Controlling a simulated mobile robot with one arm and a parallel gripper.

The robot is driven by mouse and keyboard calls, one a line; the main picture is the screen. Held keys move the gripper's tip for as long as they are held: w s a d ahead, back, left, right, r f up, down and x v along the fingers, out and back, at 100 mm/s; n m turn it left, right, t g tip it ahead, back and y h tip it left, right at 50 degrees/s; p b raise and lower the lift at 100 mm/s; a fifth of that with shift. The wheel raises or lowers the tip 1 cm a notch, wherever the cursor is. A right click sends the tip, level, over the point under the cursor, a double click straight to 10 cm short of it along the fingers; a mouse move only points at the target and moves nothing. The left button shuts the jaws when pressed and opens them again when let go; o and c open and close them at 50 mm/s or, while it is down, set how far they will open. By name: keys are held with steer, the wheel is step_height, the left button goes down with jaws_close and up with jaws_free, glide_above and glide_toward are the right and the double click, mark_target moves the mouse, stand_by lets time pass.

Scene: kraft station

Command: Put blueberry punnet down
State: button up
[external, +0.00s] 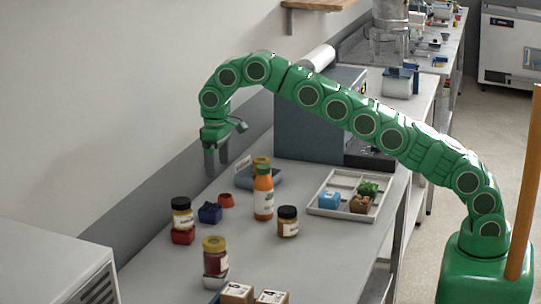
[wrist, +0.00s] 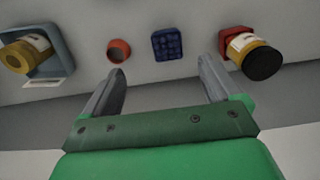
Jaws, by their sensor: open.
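The blueberry punnet (external: 209,212), a small dark blue container, sits on the table between a red ramekin and a jar on a red stand. It also shows in the wrist view (wrist: 167,44), top centre, beyond my fingertips. My gripper (external: 212,168) is open and empty, fingers pointing down, raised above the table behind the punnet and near the wall. In the wrist view my gripper (wrist: 161,70) has its two fingers wide apart with nothing between them.
A red ramekin (external: 226,200) and a dark-lidded jar (external: 181,218) flank the punnet. An orange bottle (external: 263,200), another jar (external: 288,226) and a maroon jar (external: 215,262) stand nearby. A divided tray (external: 325,210) is at right.

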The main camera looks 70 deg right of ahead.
steer(key=s+d+r, duration=0.2)
steer(key=s+r, duration=0.2)
steer(key=s, duration=0.5)
steer(key=s+d+r, duration=0.2)
steer(key=s+r, duration=0.1)
steer(key=s, duration=0.6)
steer(key=s+d+r, duration=0.2)
steer(key=s+r, duration=0.2)
steer(key=s, duration=0.5)
steer(key=s+d+f, duration=0.1)
steer(key=s+f, duration=0.2)
steer(key=s, duration=0.9)
steer(key=s+d+f+g, duration=0.1)
steer(key=s+f, duration=0.1)
steer(key=s, duration=0.9)
steer(key=s+d+f, duration=0.1)
steer(key=s+f, duration=0.2)
steer(key=s, duration=0.9)
steer(key=shift+s+d+f+g, duration=0.3)
steer(key=shift+d, duration=0.1)
